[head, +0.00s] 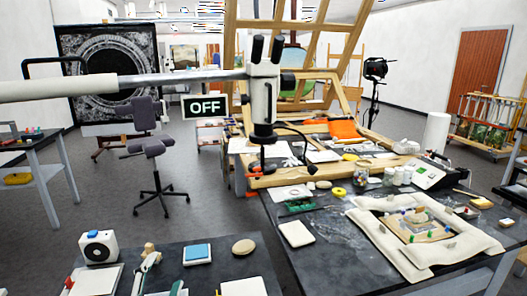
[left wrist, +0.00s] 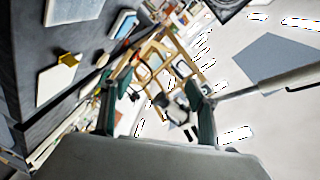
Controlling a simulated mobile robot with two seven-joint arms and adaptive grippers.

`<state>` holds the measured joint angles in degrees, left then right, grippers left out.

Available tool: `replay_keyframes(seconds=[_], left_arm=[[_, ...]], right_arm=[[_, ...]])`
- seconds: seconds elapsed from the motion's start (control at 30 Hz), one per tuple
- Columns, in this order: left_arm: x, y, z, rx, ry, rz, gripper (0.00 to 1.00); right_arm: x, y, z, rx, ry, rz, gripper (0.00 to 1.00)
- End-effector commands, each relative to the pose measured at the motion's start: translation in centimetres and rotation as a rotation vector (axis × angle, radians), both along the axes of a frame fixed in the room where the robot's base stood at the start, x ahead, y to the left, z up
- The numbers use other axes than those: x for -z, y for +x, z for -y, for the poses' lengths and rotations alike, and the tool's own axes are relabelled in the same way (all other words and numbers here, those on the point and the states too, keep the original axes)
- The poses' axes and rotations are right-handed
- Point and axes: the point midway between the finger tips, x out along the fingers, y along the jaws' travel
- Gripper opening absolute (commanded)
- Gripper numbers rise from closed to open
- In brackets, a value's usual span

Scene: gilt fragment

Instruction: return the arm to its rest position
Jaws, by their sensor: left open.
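My left gripper (head: 161,274) is low in the head view, at the front edge, over the dark front table. Only part of it shows there. In the left wrist view its two dark green finger pads (left wrist: 153,88) stand wide apart with nothing between them. The gripper is open and empty. The rest of my left arm is out of the head view. My right arm and gripper are in neither view.
The front table (head: 222,262) holds a white boxed dial (head: 98,246), a blue pad (head: 197,254) and an oval stone (head: 244,246). A white microscope (head: 263,95) hangs on a boom above. A framed fragment (head: 420,226) lies right. Open floor (head: 210,200) lies beyond.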

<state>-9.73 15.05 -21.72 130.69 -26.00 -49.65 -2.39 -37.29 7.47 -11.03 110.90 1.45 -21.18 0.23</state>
Motion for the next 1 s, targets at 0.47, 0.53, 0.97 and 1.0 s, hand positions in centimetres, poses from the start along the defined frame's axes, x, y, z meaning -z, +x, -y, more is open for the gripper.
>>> replay_keyframes(seconds=[0.47,0.53,0.97,1.0], left_arm=[[13.8,-13.8,-10.7,-0.347,-0.084,-0.564,0.59],[14.7,-15.3,-11.3,-0.37,-0.086,-0.61,0.59],[19.5,-19.4,-11.2,-0.381,-0.152,-0.748,0.59],[20.0,-19.2,-10.7,-0.367,-0.17,-0.744,0.59]], right_arm=[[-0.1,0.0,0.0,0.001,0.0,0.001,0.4],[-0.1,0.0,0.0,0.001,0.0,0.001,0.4],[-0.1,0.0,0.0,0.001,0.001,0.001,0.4],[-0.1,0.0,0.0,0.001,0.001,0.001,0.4]])
